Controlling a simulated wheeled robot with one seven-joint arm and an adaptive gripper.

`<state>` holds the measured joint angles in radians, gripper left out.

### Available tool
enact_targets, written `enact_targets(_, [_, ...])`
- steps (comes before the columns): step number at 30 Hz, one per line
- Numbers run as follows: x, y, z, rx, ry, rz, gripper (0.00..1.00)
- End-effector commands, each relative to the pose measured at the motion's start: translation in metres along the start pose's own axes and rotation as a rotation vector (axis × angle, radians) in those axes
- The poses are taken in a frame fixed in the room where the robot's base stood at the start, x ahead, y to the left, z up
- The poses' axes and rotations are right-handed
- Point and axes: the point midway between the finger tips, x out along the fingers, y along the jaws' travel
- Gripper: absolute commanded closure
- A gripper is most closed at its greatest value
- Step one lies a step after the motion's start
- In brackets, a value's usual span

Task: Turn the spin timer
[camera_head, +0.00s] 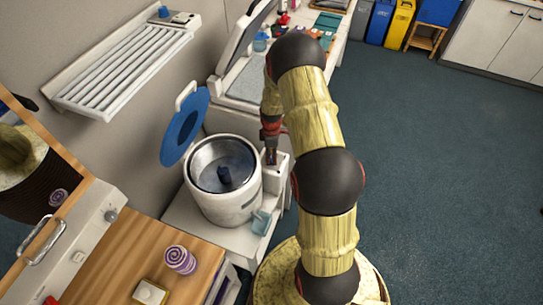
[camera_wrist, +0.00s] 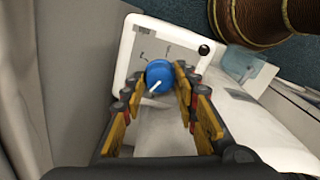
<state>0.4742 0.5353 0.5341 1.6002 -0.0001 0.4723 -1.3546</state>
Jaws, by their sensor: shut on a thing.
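The spin timer (camera_wrist: 160,76) is a round blue knob with a white pointer, set on a white panel (camera_wrist: 142,44) with small marks. In the wrist view the pointer slants toward the lower left. My gripper (camera_wrist: 157,88) has its two fingertips at opposite sides of the knob and is shut on it. In the head view my gripper (camera_head: 271,156) reaches down onto the white control box beside the spinner tub (camera_head: 222,206), and it hides the knob there.
The tub's round blue lid (camera_head: 184,126) stands open to the left. A white slatted rack (camera_head: 125,68) hangs on the wall. A small translucent blue cup (camera_head: 261,222) sits by the tub. The floor at right is clear.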

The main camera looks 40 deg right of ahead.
Motion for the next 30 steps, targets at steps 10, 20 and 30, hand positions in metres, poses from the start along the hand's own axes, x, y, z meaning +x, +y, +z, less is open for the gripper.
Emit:
enact_targets(10, [-0.0004,0.0002,-0.0001,0.327,0.0,0.0,0.96])
enact_targets(20, [0.0001,-0.0003,0.0,0.64,0.0,0.0,0.96])
enact_targets(30, [-0.0004,0.0005,-0.0003,0.964,0.001,0.001,0.96])
